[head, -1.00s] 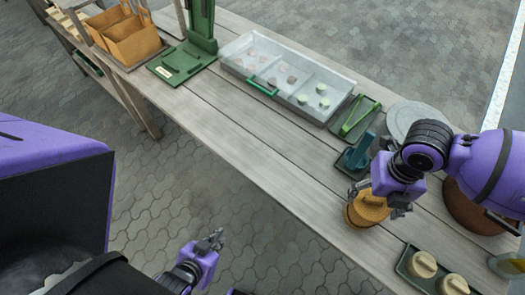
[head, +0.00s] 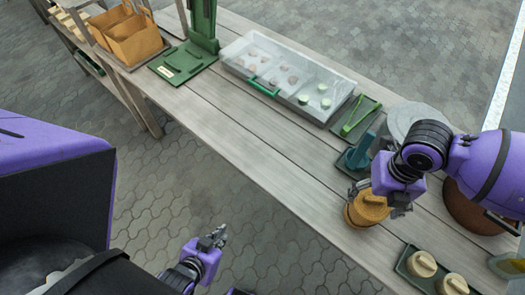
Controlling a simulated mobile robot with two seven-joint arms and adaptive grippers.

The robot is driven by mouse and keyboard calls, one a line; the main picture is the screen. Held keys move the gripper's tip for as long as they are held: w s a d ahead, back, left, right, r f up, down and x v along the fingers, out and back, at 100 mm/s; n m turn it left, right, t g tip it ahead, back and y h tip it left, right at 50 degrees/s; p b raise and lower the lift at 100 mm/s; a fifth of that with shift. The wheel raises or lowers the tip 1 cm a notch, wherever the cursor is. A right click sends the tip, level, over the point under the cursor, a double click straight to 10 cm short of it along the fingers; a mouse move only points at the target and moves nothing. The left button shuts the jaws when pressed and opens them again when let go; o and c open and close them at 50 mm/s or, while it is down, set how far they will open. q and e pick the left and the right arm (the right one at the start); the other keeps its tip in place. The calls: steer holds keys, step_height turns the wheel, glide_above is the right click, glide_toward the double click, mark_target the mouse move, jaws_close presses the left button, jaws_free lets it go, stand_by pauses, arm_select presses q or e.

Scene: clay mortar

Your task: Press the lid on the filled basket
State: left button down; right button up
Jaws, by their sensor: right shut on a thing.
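A round tan basket (head: 360,213) stands near the front edge of the wooden table. A tan lid with a raised knob (head: 374,204) sits at its top; I cannot tell whether it is fully seated. My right gripper (head: 390,206) comes down from the right over the basket and is shut at the lid, with its fingertips partly hidden by the wrist. What fills the basket is hidden. My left gripper (head: 214,238) hangs low over the paving, away from the table, with nothing seen in it; its finger gap is too small to judge.
Two tan lidded pots (head: 422,264) stand in a green tray at lower right. A blue-green holder (head: 357,155), green tongs on a tray (head: 357,118), a grey disc (head: 415,118) and a brown bowl (head: 470,212) surround the basket. A clear-lidded case (head: 290,75) lies further back. The table's left middle is clear.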

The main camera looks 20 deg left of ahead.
arm_select(q)
steer(key=shift+w+a+r, duration=0.1)
steer(key=shift+w, duration=0.05)
arm_select(e)
steer(key=shift+f, duration=0.3)
arm_select(q)
steer(key=shift+w+r, duration=0.2)
steer(key=shift+r, duration=0.05)
arm_select(e)
steer(key=shift+f, duration=0.15)
stand_by(0.6)
arm_select(q)
steer(key=shift+s+f, duration=0.1)
arm_select(e)
steer(key=o, duration=1)
steer(key=shift+c, duration=0.2)
steer(key=shift+o, duration=0.4)
steer(key=shift+r+p, duration=0.9)
steer(key=shift+r, duration=0.9)
steer(key=shift+r+p, duration=0.5)
steer(key=shift+r, duration=0.75)
arm_select(q)
steer(key=w+r+t, duration=0.1)
steer(key=w+r, duration=0.4)
steer(key=shift+t, duration=0.3)
